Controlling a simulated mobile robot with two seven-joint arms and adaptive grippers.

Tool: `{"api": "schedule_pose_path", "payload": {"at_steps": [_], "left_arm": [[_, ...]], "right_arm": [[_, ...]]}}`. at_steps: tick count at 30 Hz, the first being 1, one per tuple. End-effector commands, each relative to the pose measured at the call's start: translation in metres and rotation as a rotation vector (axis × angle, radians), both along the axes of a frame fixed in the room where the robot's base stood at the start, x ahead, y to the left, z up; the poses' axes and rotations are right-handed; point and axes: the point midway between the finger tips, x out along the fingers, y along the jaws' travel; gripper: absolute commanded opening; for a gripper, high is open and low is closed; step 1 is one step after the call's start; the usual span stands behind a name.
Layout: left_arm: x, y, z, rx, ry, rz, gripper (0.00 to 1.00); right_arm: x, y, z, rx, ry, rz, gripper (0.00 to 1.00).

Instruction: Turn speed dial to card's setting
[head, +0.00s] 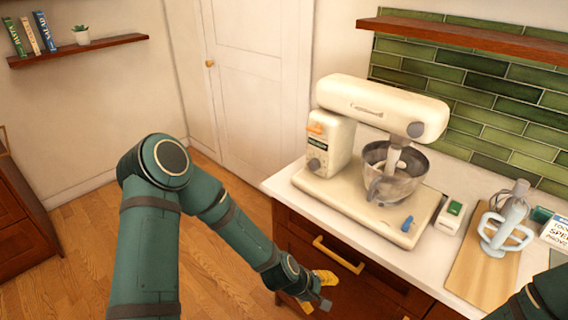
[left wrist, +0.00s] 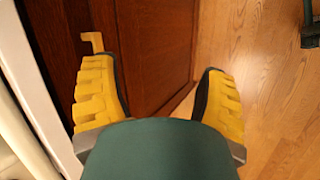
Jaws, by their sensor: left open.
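A cream stand mixer (head: 375,110) stands on the white counter with a steel bowl (head: 393,170) under its head. A round grey dial (head: 314,164) sits on the side of its column; its pointer setting is too small to read. A white card (head: 556,232) at the right edge is cut off, with only parts of words such as "SPEE" and "PROVE" showing. My left gripper (head: 322,288) is low before the drawer front, below the counter and away from the dial. In the left wrist view its yellow fingers (left wrist: 158,88) are apart with nothing between them. My right gripper is out of view.
A brass drawer handle (head: 338,255) juts out near my left gripper.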

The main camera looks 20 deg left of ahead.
Motion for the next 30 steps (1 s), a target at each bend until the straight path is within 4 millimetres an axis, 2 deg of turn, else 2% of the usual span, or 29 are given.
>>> {"api": "schedule_pose_path", "payload": {"at_steps": [1,5,6,9,12,16,18,21,26,30], "left_arm": [[0.026,0.007,0.011,-0.078,0.011,0.138,0.73],[0.090,0.034,0.054,-0.332,0.061,0.509,0.73],[0.110,0.048,0.071,-0.425,0.078,0.625,0.73],[0.151,0.088,0.116,-0.663,0.120,0.885,0.73],[0.179,0.129,0.159,-0.883,0.157,1.078,0.73],[0.196,0.169,0.200,-1.089,0.192,1.226,0.73],[0.200,0.181,0.212,-1.152,0.205,1.263,0.73],[0.204,0.187,0.220,-1.192,0.214,1.284,0.73],[0.218,0.181,0.214,-1.194,0.217,1.284,0.73],[0.241,0.172,0.204,-1.193,0.217,1.283,0.73]], "right_arm": [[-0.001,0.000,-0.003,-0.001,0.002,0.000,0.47],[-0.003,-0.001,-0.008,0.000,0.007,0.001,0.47],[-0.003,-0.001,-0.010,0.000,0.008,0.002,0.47],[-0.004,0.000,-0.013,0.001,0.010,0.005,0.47],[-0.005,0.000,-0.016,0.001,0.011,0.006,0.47],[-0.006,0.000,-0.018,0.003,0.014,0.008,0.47],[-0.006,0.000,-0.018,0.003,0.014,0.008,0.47],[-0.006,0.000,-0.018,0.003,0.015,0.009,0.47],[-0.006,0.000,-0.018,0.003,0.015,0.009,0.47],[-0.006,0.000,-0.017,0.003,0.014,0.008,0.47]]}}
